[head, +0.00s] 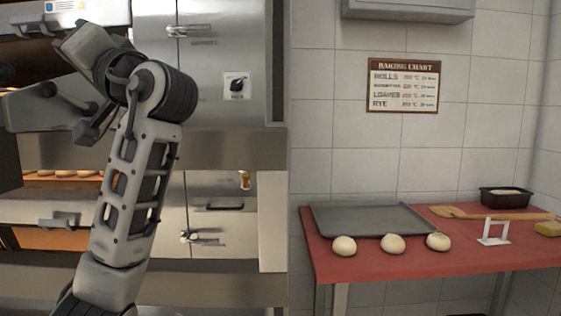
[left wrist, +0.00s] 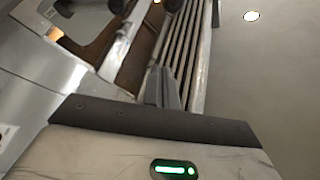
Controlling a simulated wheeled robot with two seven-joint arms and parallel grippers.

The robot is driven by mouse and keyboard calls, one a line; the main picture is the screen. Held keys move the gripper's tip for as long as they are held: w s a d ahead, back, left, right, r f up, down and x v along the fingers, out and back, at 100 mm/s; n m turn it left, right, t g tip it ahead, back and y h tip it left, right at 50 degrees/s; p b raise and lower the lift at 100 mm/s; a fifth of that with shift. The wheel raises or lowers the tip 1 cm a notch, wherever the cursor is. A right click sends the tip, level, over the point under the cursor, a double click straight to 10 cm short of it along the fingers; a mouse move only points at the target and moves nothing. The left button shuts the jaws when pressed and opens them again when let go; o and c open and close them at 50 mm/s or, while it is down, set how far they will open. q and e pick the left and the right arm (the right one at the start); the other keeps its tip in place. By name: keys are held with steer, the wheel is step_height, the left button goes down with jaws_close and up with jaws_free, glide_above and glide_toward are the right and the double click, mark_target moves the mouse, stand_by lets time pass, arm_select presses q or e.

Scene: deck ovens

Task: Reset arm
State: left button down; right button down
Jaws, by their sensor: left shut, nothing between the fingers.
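My left arm (head: 140,185) rises from the lower left of the head view, bends at the top and reaches back to the left in front of the ovens. Its gripper cannot be clearly made out in the head view. In the left wrist view my left gripper (left wrist: 165,88) shows its dark fingers together, with nothing between them. Behind the fingers are metal oven parts and slats, tilted in the picture. My right gripper is in neither view.
The steel deck oven (head: 225,150) fills the left, with a dial (head: 236,86) and rolls (head: 70,173) inside. At right a red table (head: 335,262) bears a grey tray (head: 370,219), three dough balls (head: 392,244), a black tin (head: 506,197), a wooden peel (head: 480,214) and a white stand (head: 493,232).

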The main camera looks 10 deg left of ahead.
arm_select(q)
steer(key=w+d+f+m+t+h, duration=0.1)
steer(key=w+f+m+t+h, duration=0.15)
steer(key=f, duration=0.65)
steer(key=w+d+f+m+t+h, duration=0.2)
steer(key=w+f+m+h, duration=0.1)
steer(key=f, duration=0.6)
steer(key=w+d+f+m+t+h, duration=0.1)
steer(key=w+f+m+t+h, duration=0.15)
steer(key=f, duration=0.65)
steer(key=s+d+f+m+g+h, duration=0.1)
steer(key=s+d+f+h, duration=0.15)
steer(key=f, duration=0.65)
steer(key=s+d+f+m+g+h, duration=0.1)
steer(key=s+d+f+h, duration=0.2)
steer(key=f, duration=0.6)
steer(key=s+d+f+g+h, duration=0.3)
steer(key=s+d+f+h, duration=0.1)
steer(key=s+f, duration=0.6)
steer(key=s+d+f+g+h, duration=0.4)
steer(key=s+f, duration=0.3)
steer(key=s, duration=0.5)
steer(key=w+d+t+h+p, duration=0.3)
steer(key=w+d+t, duration=0.2)
steer(key=d+t, duration=0.2)
steer(key=shift+w+d+f+t, duration=0.2)
steer(key=shift+d+t, duration=0.1)
steer(key=shift+t, duration=0.2)
